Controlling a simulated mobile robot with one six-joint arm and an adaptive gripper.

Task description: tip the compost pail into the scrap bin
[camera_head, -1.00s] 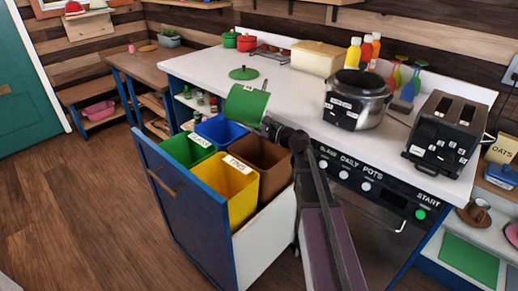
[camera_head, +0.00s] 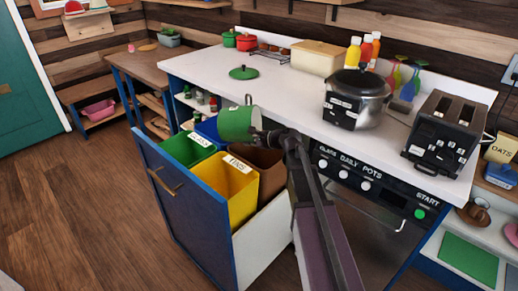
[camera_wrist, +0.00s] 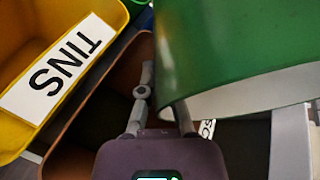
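The green compost pail (camera_head: 235,124) hangs tilted in the air above the bins, beside the counter's front edge. My gripper (camera_head: 262,138) holds it from the right; in the wrist view the fingers (camera_wrist: 160,110) meet the pail's edge (camera_wrist: 235,50). The brown bin (camera_head: 268,168) lies below the pail and my gripper. Its rim and dark inside also show in the wrist view (camera_wrist: 72,135). A white label with letters like "SC" is partly hidden there, so I take this as the scrap bin. The pail's contents are not visible.
The yellow TINS bin (camera_head: 228,190), green GLASS bin (camera_head: 187,148) and blue bin (camera_head: 208,129) share the pulled-out drawer (camera_head: 178,205). A green lid (camera_head: 244,73) lies on the white counter (camera_head: 290,95). A pot (camera_head: 357,98) and toaster (camera_head: 445,133) stand to the right.

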